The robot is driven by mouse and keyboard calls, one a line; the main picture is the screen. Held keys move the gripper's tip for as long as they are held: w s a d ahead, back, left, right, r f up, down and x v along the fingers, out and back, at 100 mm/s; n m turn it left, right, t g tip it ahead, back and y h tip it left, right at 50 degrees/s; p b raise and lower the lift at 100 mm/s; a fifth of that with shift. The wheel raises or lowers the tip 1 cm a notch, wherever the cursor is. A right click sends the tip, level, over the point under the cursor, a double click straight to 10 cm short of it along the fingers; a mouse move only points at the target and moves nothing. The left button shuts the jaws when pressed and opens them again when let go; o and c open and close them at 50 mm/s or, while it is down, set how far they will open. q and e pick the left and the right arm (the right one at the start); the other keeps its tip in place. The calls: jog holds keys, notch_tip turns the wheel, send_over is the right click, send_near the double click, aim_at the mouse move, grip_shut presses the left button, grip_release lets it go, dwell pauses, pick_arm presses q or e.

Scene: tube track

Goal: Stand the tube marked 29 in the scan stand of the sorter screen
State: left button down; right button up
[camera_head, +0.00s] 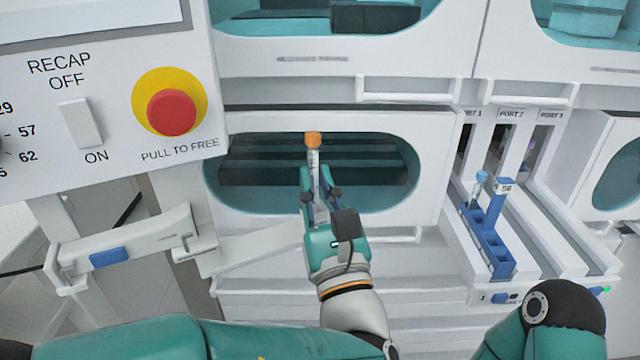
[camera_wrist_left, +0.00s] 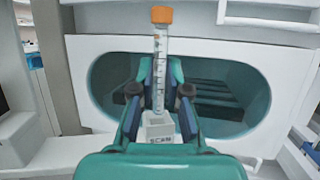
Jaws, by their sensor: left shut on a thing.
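My left gripper (camera_head: 320,192) is shut on an upright clear tube with an orange cap (camera_head: 313,139), in front of the white machine's oval window. In the left wrist view the tube (camera_wrist_left: 160,65) stands between the two fingers of the left gripper (camera_wrist_left: 160,98). The tube's label is too small to read, so I cannot tell its number. The small grey scan stand (camera_wrist_left: 159,130), marked SCAN, shows at the tube's lower end between the fingers. I cannot tell whether the tube's end is inside the stand or just over it. My right gripper is out of view.
A control panel (camera_head: 105,130) with a red button (camera_head: 171,112) and a RECAP switch (camera_head: 80,122) fills the upper left. At right, a blue rack (camera_head: 490,245) marked 56 holds a tube with a light blue cap (camera_head: 481,178) in a port lane.

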pick_arm(q)
jog(key=shift+f, duration=0.2)
jog(key=shift+f+b, duration=0.4)
jog(key=shift+b, duration=0.15)
jog(key=shift+f, duration=0.1)
dwell(0.3)
jog(key=shift+f+b, duration=0.5)
jog(key=shift+b, duration=0.05)
jog(key=c, duration=1.1)
grip_release()
